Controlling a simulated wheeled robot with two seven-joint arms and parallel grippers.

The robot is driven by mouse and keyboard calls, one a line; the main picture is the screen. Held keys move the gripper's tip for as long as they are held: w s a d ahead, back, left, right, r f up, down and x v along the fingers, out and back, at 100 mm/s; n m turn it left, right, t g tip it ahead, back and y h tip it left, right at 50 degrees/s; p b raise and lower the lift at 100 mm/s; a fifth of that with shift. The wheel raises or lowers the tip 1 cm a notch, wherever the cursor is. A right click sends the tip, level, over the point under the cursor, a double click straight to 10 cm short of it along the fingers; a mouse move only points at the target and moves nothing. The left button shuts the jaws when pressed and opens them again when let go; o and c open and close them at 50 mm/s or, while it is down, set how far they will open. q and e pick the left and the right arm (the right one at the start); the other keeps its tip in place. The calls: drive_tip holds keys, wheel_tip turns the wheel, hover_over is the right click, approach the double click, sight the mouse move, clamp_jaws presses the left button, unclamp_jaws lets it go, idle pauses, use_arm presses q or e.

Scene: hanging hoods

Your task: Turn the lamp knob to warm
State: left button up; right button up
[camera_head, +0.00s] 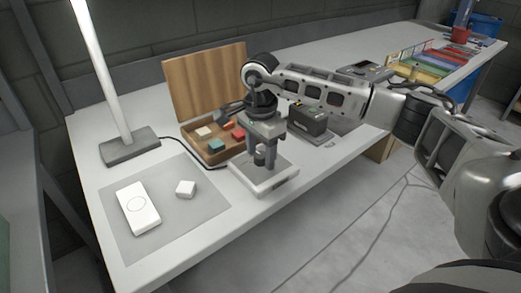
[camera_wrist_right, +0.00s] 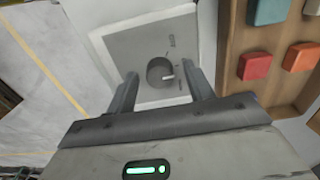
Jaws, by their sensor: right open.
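The lamp knob (camera_wrist_right: 160,70) is a round dark grey dial with a pale pointer mark, set on a light square control box (camera_wrist_right: 125,45). Small labels beside it are too blurred to read. My right gripper (camera_wrist_right: 162,76) is open, with one finger on each side of the knob; I cannot tell whether they touch it. In the head view, the right gripper (camera_head: 263,160) points down over the box (camera_head: 283,182), and its fingers mostly hide the knob. The desk lamp (camera_head: 100,70) is a tilted white tube on a grey base (camera_head: 130,146). My left gripper is out of view.
An open wooden box (camera_head: 215,160) with coloured blocks sits left of the gripper. A black device (camera_head: 310,120) stands just behind. The table's front edge runs close by the control box.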

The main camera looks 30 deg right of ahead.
drive_tip(key=c, duration=1)
drive_tip(key=shift+o, duration=0.2)
drive_tip(key=shift+m, duration=0.4)
drive_tip(key=m, duration=0.4)
drive_tip(key=shift+m, duration=0.3)
drive_tip(key=m, duration=0.5)
drive_tip(key=shift+m, duration=0.3)
drive_tip(key=shift+r, duration=0.1)
drive_tip(key=o, duration=1)
drive_tip(key=shift+c, duration=0.2)
